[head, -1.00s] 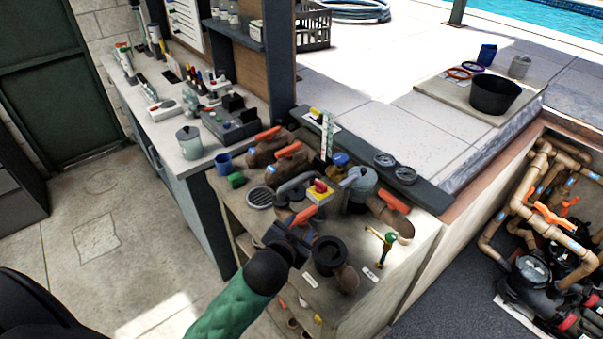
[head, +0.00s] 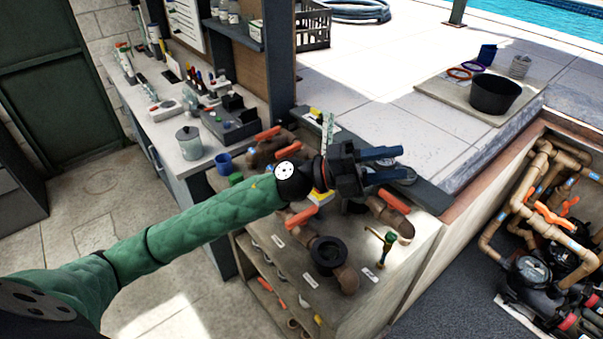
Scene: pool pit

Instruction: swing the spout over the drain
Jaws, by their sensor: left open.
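My left gripper (head: 394,163) is open, with its two blue-grey fingers pointing right over the back of the plumbing bench (head: 375,300). Nothing shows between the fingers. The grey curved spout and the round slotted drain grate beside it are hidden behind my left forearm and gripper, so I cannot tell how they stand now. A black open-topped round fitting (head: 328,256) on a brown pipe is in plain view in front of the gripper. My right gripper is not in view.
A small brass tap with a green top (head: 390,238) stands at the right. A blue cup (head: 223,163) is at the left. The pit with pipes (head: 540,200) lies beyond the right edge.

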